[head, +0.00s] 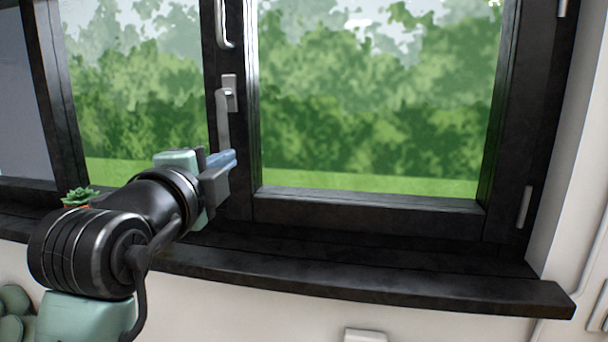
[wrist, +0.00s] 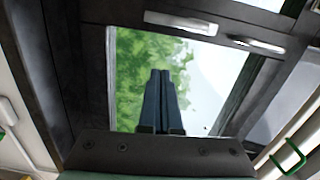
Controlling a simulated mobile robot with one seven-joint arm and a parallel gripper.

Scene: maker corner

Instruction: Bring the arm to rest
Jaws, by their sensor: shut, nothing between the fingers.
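My arm reaches from the lower left toward the window in the head view. My gripper (head: 228,163) is at its end, in front of the dark window frame, just below the window handle (head: 223,110). I cannot tell whether it touches the handle. In the wrist view my gripper (wrist: 160,75) shows its two fingers closed together with nothing between them, against the window pane.
The dark window sill (head: 380,280) runs below the window, its right end jutting out. A small succulent (head: 79,196) stands on the sill at left, beside my arm. A green cushion-like object (head: 14,302) is at lower left. The sill right of my gripper is clear.

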